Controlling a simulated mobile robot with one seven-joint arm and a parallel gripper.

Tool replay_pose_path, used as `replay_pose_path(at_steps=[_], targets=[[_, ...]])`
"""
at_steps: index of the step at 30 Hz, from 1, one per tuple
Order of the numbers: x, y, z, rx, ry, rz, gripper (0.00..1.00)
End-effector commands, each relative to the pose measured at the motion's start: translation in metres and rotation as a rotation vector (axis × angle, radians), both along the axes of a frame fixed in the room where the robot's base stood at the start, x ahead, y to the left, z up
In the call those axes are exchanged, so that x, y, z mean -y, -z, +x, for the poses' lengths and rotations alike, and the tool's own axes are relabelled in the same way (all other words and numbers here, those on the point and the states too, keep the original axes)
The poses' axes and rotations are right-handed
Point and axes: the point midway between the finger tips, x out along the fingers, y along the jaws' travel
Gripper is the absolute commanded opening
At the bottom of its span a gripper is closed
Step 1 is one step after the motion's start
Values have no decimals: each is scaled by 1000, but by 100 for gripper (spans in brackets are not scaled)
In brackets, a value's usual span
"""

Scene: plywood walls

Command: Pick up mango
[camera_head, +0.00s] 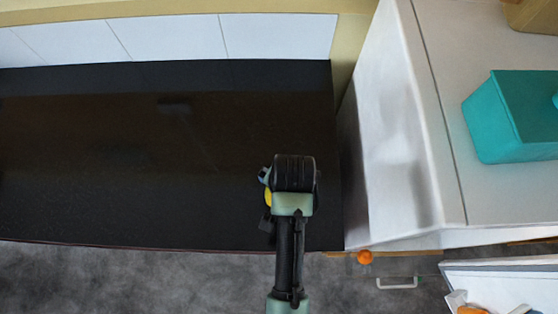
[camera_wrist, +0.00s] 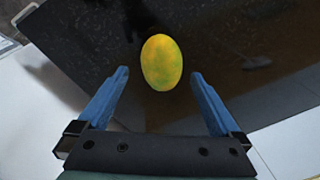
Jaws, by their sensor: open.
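The mango (camera_wrist: 162,62) is yellow with green patches and lies on the black countertop (camera_head: 120,150). In the wrist view it is just beyond the fingertips, centred between them. In the head view only a yellow sliver of the mango (camera_head: 268,197) shows at the left of my wrist, and the rest is hidden behind my arm. My gripper (camera_wrist: 160,74) is open and empty, with its two blue fingers spread on either side of the mango's line. In the head view the fingers are mostly hidden under my wrist.
A white cabinet (camera_head: 390,130) rises to the right of the countertop, near my gripper. A teal box (camera_head: 500,125) stands on its top. White tiles (camera_head: 165,38) run along the back. An orange round thing (camera_head: 365,257) is at the front, below the cabinet. The countertop's left part is clear.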

Motion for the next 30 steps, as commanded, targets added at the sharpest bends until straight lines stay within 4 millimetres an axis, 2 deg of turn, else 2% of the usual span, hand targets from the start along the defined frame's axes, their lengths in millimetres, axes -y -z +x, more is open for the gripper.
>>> replay_pose_path(at_steps=[4,13,23,26,30], targets=[[0,9,4,0,0,0,100],[-1,43,13,0,-1,0,100],[-1,49,14,2,-1,0,100],[-1,49,14,2,-1,0,86],[-1,49,14,2,-1,0,60]])
